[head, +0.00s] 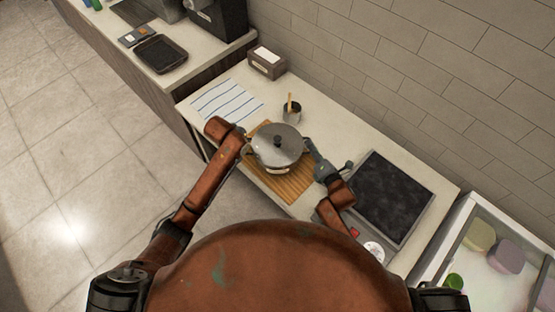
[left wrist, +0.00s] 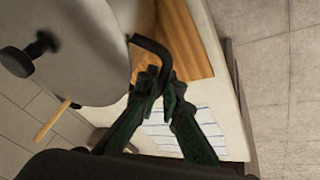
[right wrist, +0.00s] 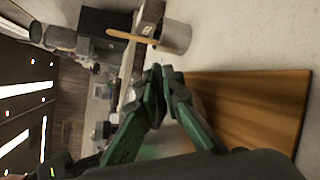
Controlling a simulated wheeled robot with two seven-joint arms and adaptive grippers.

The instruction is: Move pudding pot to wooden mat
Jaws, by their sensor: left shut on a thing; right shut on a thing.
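The pudding pot (head: 278,160) is a silvery pot with a lid and dark knob, over the wooden mat (head: 293,188). I cannot tell if it rests on the mat or is just above. My left gripper (head: 245,147) is at its left side; in the left wrist view the gripper (left wrist: 160,82) is shut on the pot's dark handle (left wrist: 150,48), beside the lid (left wrist: 85,55). My right gripper (head: 312,149) is at its right side, shut on the pot. In the right wrist view the fingers (right wrist: 163,80) are together beside the mat (right wrist: 260,100); the handle there is hidden.
A metal cup (head: 291,114) with a wooden stick stands behind the pot. A striped cloth (head: 228,101) lies to the left, a napkin box (head: 267,63) at the back. A dark-topped appliance (head: 394,198) fills the right of the counter.

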